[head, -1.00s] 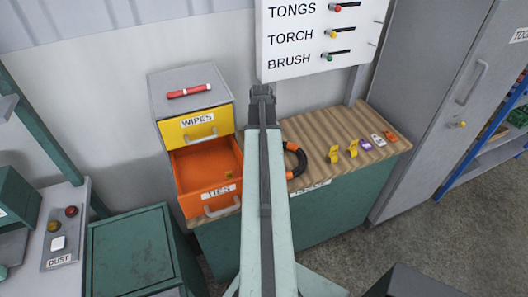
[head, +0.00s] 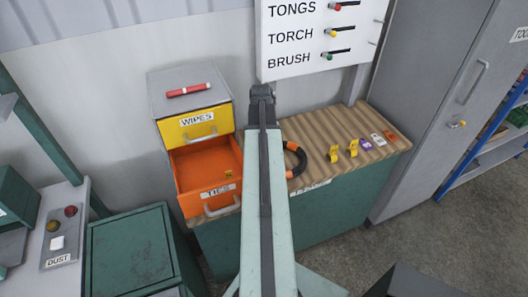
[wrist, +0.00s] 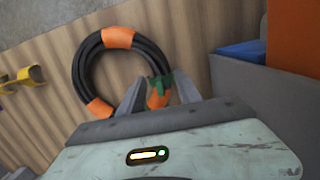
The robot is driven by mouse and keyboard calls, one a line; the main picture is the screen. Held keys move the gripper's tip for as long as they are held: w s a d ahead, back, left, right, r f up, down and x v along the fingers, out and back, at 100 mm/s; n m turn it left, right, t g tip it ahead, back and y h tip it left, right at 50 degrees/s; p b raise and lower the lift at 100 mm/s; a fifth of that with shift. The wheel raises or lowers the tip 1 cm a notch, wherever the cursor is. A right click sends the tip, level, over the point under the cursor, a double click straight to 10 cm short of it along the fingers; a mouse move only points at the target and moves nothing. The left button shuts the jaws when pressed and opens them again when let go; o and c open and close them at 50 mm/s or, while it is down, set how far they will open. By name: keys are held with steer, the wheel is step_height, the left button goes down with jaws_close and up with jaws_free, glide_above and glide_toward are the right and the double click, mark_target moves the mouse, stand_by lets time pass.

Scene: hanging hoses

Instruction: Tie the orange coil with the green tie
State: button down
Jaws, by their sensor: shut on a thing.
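The orange coil (head: 301,157), a black hose ring with orange bands, lies on the ribbed bench top, partly hidden behind my arm in the head view. In the wrist view the coil (wrist: 77,70) shows as a ring beyond my fingers. The green tie (wrist: 158,84) is between my fingertips, against an orange band at the coil's near edge. My gripper (wrist: 158,92) is shut on the green tie; whether the tie goes around the hose I cannot tell. In the head view my gripper (head: 262,92) is seen from behind and the tie is hidden.
The orange TIES drawer (head: 205,166) stands open left of my arm, under the shut yellow WIPES drawer (head: 195,126). Several small yellow, purple, white and orange tags (head: 352,148) sit on the bench (head: 330,125) to the right. A label board (head: 320,40) hangs above.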

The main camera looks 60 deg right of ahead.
steer(key=shift+f+b, duration=0.85)
steer(key=shift+f, duration=0.15)
steer(key=shift+f+b, duration=0.65)
steer(key=c, duration=0.7)
jaws_free()
steer(key=shift+c, duration=0.2)
steer(key=shift+r, duration=0.1)
steer(key=r+p, duration=0.8)
steer(key=shift+w+d, duration=0.35)
steer(key=shift+f, duration=0.15)
